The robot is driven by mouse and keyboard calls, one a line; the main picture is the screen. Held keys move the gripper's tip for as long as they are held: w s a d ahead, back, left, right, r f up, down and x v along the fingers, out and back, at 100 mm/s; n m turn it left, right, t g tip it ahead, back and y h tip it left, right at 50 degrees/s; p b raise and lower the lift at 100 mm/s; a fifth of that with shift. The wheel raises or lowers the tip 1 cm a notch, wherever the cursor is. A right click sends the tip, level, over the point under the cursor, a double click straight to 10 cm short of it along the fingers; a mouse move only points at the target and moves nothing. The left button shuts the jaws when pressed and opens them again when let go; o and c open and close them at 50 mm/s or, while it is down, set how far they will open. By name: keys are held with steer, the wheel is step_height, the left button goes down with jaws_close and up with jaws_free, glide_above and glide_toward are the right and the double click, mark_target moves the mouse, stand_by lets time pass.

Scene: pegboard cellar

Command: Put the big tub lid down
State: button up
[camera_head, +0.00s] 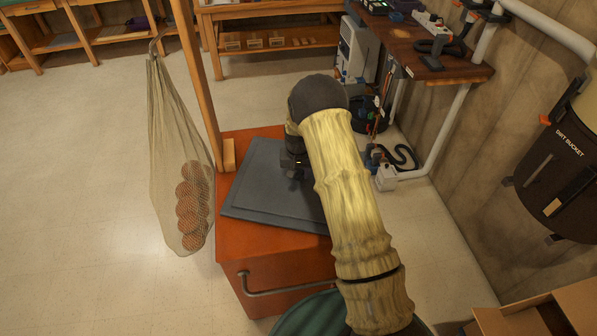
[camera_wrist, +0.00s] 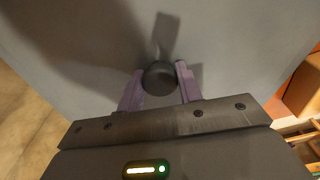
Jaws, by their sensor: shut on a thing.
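The big tub lid (camera_head: 265,203) is a flat grey rectangular panel with a raised border. In the head view it lies over the top of an orange cabinet (camera_head: 275,262), turned a little against it; whether it rests on the top or hangs just above cannot be told. My gripper (camera_head: 295,170) is over the lid, partly hidden by my arm. In the wrist view my gripper (camera_wrist: 160,85) has its two purple fingers on either side of a dark round knob (camera_wrist: 161,79) on the lid (camera_wrist: 85,45), shut on it. The lid's right part is hidden behind my arm.
A net bag of orange balls (camera_head: 190,205) hangs left of the cabinet, beside a wooden post (camera_head: 203,80). A wall bench (camera_head: 420,45) with tools stands at the back right. A black dirt bucket (camera_head: 560,170) is at the right. The floor at left is clear.

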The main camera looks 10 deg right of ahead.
mark_target(298, 175)
steer(key=o, duration=1.1)
steer(key=shift+r, duration=0.7)
steer(key=r, duration=0.3)
steer(key=s+r, duration=0.1)
steer(key=r, duration=0.7)
steer(key=shift+s+a+r, duration=0.15)
steer(key=shift+s, duration=0.05)
